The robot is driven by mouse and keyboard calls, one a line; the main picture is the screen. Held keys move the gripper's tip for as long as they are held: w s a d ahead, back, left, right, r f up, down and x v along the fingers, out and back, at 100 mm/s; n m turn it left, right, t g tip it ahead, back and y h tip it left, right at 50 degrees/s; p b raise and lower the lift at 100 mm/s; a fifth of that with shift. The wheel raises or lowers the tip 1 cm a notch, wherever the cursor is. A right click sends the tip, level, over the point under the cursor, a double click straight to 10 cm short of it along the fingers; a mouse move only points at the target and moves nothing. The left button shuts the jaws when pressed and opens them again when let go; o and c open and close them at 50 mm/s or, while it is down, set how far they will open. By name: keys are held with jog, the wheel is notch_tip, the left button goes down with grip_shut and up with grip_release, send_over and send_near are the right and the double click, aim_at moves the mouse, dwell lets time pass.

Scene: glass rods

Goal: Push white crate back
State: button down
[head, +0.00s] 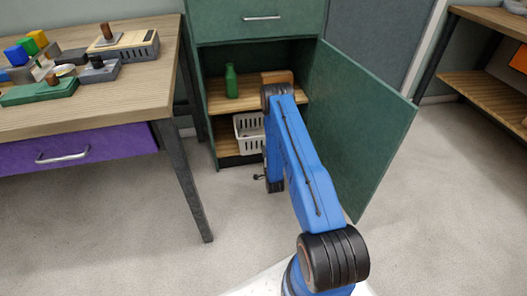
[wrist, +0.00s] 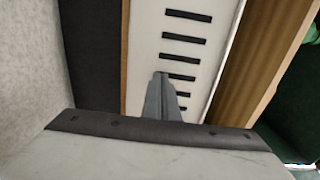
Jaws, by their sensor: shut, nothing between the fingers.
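The white crate (head: 247,132) with a slotted wall sits on the lower shelf of the open green cabinet. Its right part is hidden behind my arm in the head view. In the wrist view, the crate's slotted front wall (wrist: 150,50) fills the middle, turned sideways. My gripper (wrist: 162,76) is shut and empty, with its tips in front of that wall over the row of slots. I cannot tell whether the tips touch the wall. The head view does not show the fingertips clearly.
The cabinet's open door (head: 355,125) stands to the right of my arm. A green bottle (head: 231,82) stands on the upper shelf (head: 216,99). A wooden table (head: 120,100) with a purple drawer (head: 80,148) is on the left. The floor in front is clear.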

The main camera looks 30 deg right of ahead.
send_near(258, 133)
jog(key=w, duration=0.1)
jog(key=w+r, duration=0.2)
jog(key=shift+w+d+r, duration=0.1)
jog(key=shift+w+d, duration=0.1)
jog(key=shift+d, duration=0.15)
dwell(0.4)
